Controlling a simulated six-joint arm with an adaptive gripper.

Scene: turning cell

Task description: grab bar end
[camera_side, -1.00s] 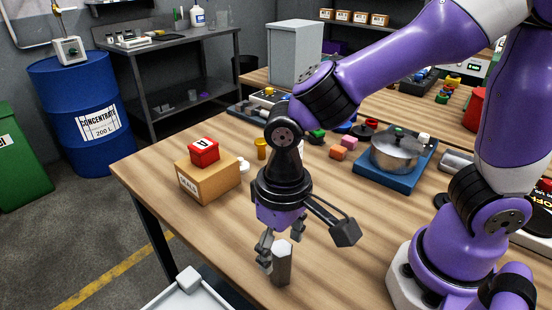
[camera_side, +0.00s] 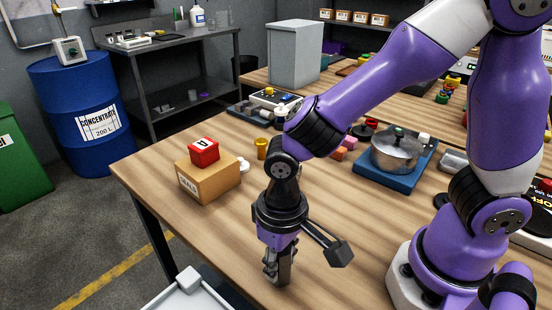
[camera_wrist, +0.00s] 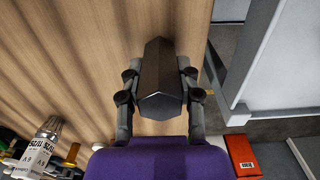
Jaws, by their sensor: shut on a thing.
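The bar end is a dark grey hexagonal metal piece. It stands upright near the front edge of the wooden table in the side view (camera_side: 285,274). In the wrist view, the bar end (camera_wrist: 160,85) fills the space between the fingers. My gripper (camera_side: 277,266) points down and is shut on it, with one finger on each side. It also shows in the wrist view (camera_wrist: 160,92). The fingers hide part of the bar in the side view. I cannot tell whether the bar's foot touches the table.
A cardboard box (camera_side: 212,180) with a red block (camera_side: 204,152) on it stands to the left. A pot (camera_side: 396,155) sits on a blue tray (camera_side: 372,181) behind right. A white tray (camera_side: 205,298) is below the table's front edge. The table between is mostly clear.

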